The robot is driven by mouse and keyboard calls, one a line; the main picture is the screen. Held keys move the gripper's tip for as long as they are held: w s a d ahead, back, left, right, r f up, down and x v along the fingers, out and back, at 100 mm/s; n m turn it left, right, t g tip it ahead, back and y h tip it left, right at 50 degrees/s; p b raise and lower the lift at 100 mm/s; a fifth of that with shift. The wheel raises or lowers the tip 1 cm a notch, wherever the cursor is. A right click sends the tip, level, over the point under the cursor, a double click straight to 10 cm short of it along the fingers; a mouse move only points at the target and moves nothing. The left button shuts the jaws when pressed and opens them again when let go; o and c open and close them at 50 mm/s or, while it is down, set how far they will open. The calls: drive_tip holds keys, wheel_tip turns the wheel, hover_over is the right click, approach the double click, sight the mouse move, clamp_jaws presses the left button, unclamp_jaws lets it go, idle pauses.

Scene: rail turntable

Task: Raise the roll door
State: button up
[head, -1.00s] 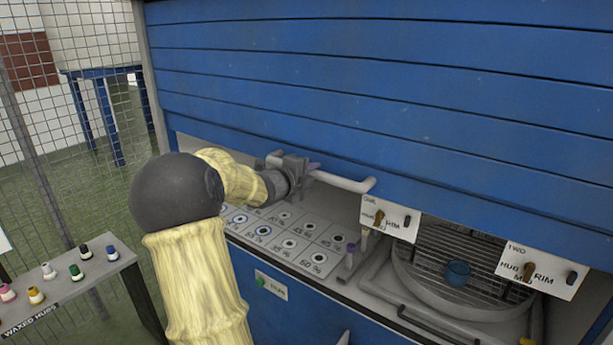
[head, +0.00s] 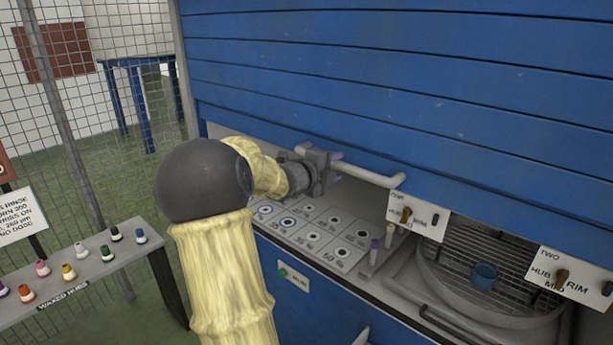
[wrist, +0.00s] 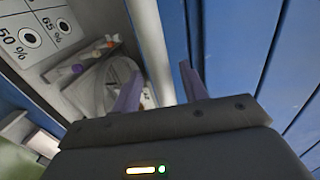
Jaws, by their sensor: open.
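The roll door (head: 400,75) is blue and slatted, and fills the upper part of the head view. Its lower edge hangs above the counter, leaving a gap beneath it. A pale bar handle (head: 365,172) runs along the door's lower part; it also shows in the wrist view (wrist: 152,45). My gripper (head: 328,163) is at the left part of this handle. In the wrist view, my gripper's (wrist: 160,80) two purple-grey fingers are apart, with the bar running between them. I cannot tell whether either finger touches the bar.
Below the door are a panel of percentage-marked dots (head: 310,222), a round turntable (head: 450,285) with a blue cup (head: 484,275), and switch plates (head: 418,215). A bench (head: 110,265) with several coloured hubs stands left, before a mesh fence (head: 60,90).

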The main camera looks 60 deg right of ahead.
drive_tip(key=b+v, duration=0.1)
drive_tip(key=v, duration=1.4)
drive_tip(key=shift+b, duration=0.4)
drive_tip(key=shift+a, duration=0.1)
drive_tip(key=w+a+f+n+t+y, duration=0.1)
drive_tip(key=w+a+f+n+t, duration=0.1)
drive_tip(key=w+a+n+t, duration=0.3)
drive_tip(key=w+a+f+n+t+y, duration=0.1)
drive_tip(key=w+a+f+n+t, duration=0.2)
drive_tip(key=w+n, duration=0.35)
drive_tip(key=w+a+f+n+t+y, duration=0.2)
drive_tip(key=w+a+f+n+y, duration=0.1)
drive_tip(key=a+n, duration=0.25)
drive_tip(key=w+a+f+n+t+y, duration=0.3)
drive_tip(key=a+n+y, duration=0.1)
drive_tip(key=a, duration=0.3)
drive_tip(key=s+a+f+n+g+y, duration=0.25)
drive_tip(key=a+f+n+y, duration=0.4)
drive_tip(key=a, duration=0.65)
drive_tip(key=s+a+f+n+g, duration=0.5)
drive_tip(key=s+a+f+n, duration=0.2)
drive_tip(key=s+n, duration=0.3)
drive_tip(key=shift+s, duration=0.9)
